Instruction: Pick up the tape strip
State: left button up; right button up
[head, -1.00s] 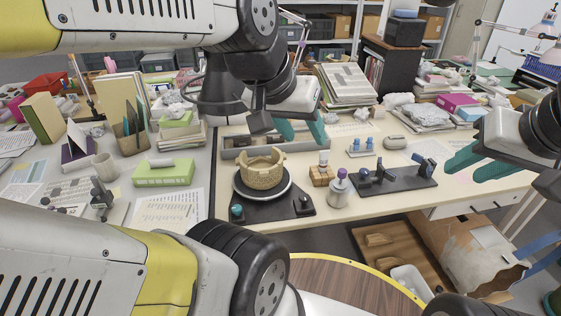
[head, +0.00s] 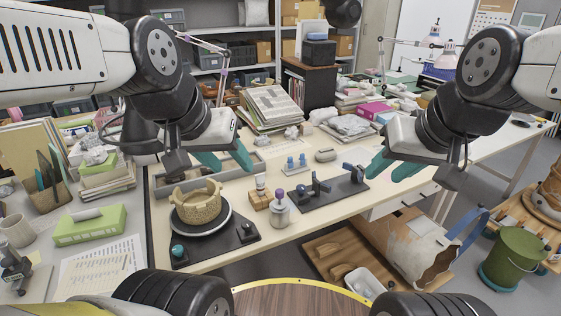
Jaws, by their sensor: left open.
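I cannot clearly make out a tape strip; it is too small to tell or hidden. A black stand (head: 337,196) with dark blue upright parts lies on the right half of the bench. A partly rebuilt tan pot (head: 197,203) with a jagged rim sits on a round turntable (head: 203,228). My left gripper (head: 226,158), with teal fingers, is open and empty above the back of the bench, behind and right of the pot. My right gripper (head: 394,168) has its teal fingers apart and is empty, to the right of the black stand.
A purple-topped jar (head: 280,212) and a wooden block with a small bottle (head: 261,197) stand between the pot and the stand. A grey tray (head: 234,172) lies behind the pot. A paper stack (head: 270,107) stands at the back. A cardboard box (head: 408,245) is below the bench's right edge.

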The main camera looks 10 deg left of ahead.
aim_at(290, 159)
jog(key=i+l+z, duration=0.1)
jog(key=i, duration=0.8)
